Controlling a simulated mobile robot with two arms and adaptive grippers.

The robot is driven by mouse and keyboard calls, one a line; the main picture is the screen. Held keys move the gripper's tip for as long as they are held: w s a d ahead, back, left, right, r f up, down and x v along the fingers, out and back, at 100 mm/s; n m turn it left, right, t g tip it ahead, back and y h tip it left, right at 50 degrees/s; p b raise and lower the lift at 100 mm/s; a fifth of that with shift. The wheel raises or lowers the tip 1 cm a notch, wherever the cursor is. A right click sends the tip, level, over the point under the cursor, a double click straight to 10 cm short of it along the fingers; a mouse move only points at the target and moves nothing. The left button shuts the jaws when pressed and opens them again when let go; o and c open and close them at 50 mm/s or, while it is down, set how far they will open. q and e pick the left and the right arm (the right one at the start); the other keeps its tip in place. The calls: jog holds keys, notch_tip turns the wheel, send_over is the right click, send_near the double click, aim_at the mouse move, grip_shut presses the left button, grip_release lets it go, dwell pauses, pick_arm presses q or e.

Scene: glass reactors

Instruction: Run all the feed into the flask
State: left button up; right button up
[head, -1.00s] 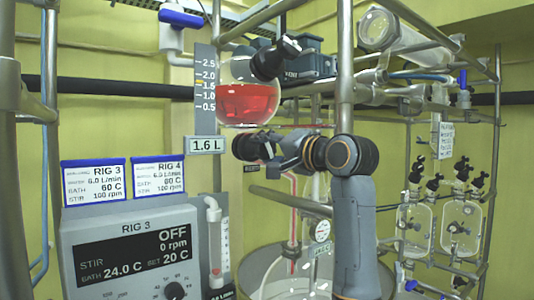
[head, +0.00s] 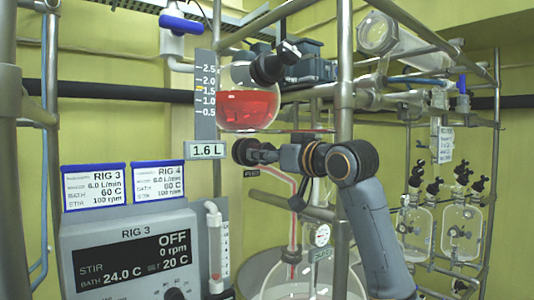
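The round glass feed vessel (head: 248,108) hangs at the upper middle, about half full of red liquid. The scale (head: 205,95) stands beside it, and the readout (head: 206,150) below says 1.6 L. A dark round valve knob (head: 242,151) sits under the vessel. My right gripper (head: 262,153) is at this knob, its fingers seen nearly edge-on, so their grip is unclear. Red liquid shows in the thin glass tube (head: 300,188) below, leading down to the large glass flask (head: 300,290), mostly cut off by the frame. My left gripper is out of view.
The RIG 3 control box (head: 135,250) stands at lower left, reading OFF, 0 rpm, bath 24.0 C. A steel post (head: 343,75) rises close by my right arm. A dial gauge (head: 320,235) sits above the flask. Smaller glass vessels (head: 460,230) hang at right.

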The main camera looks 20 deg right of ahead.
jog(key=n+p, duration=0.1)
jog(key=n, duration=0.2)
jog(key=shift+f+n, duration=0.1)
jog(key=shift+n, duration=0.3)
jog(key=n+p, duration=0.1)
jog(key=n, duration=0.1)
jog(key=shift+n, duration=0.4)
jog(key=n+p, duration=0.3)
jog(key=n, duration=0.2)
jog(key=shift+p, duration=0.3)
jog(key=n+p, duration=0.1)
jog(key=n, duration=0.5)
jog(key=shift+n, duration=0.3)
jog(key=n, duration=0.4)
jog(key=shift+n, duration=0.3)
jog(key=n, duration=0.4)
jog(key=shift+n, duration=2.5)
